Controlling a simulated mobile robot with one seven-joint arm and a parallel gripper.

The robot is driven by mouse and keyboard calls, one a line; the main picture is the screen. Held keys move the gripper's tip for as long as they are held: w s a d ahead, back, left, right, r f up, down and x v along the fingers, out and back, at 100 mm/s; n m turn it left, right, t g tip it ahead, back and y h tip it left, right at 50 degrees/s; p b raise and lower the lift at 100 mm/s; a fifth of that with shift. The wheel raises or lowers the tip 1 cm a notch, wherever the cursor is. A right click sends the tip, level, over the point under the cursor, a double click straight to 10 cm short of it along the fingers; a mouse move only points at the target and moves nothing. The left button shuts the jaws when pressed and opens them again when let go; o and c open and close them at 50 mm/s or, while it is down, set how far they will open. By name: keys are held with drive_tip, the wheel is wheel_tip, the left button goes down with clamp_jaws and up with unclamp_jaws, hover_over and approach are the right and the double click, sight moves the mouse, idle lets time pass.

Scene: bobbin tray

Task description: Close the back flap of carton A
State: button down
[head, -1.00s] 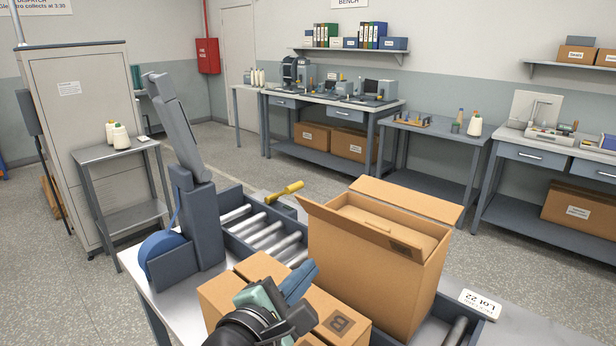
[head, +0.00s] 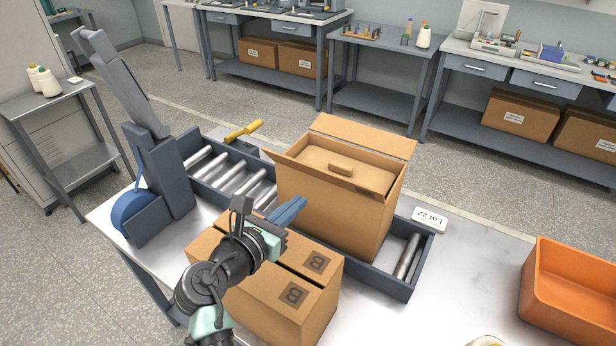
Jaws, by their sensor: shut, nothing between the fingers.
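The tall open carton (head: 325,215), which I take to be carton A, stands upright on the roller conveyor. Its back flap (head: 365,136) stands open, leaning up and back from the far edge. Inside, near the top, lies a brown piece with a small raised grip (head: 341,168). A dark mark near its front top edge is too small to read. My gripper (head: 292,210) is shut and empty, in front of the carton's left side and above the B boxes; I cannot tell whether it touches the carton.
Closed cartons marked B (head: 275,290) stand in front of the conveyor (head: 370,280). A grey upright tape device (head: 165,185) stands left. A yellow-handled tool (head: 243,131) lies behind the rollers. An orange bin (head: 570,290) and a Lot 22 card (head: 429,220) are right.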

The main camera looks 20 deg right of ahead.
sight(318, 172)
drive_tip(key=shift+w+d+r+p, duration=0.25)
drive_tip(key=shift+w+d+r, duration=0.05)
drive_tip(key=shift+w+d, duration=0.3)
drive_tip(key=shift+w+d+r+p, duration=0.3)
drive_tip(key=shift+w+d, duration=0.2)
drive_tip(key=shift+d, duration=0.25)
drive_tip(key=shift+w+d+r+p, duration=0.2)
drive_tip(key=shift+w+d+r, duration=0.15)
drive_tip(key=shift+w+d, duration=0.25)
drive_tip(key=shift+r, duration=0.1)
drive_tip(key=shift+d+r+p, duration=0.1)
drive_tip(key=shift+r+p, duration=0.15)
drive_tip(key=shift+p, duration=0.65)
drive_tip(key=shift+w+y+p, duration=0.1)
drive_tip(key=shift+y+p, duration=0.2)
drive_tip(key=shift+p, duration=0.15)
drive_tip(key=shift+d, duration=0.1)
drive_tip(key=shift+p, duration=0.35)
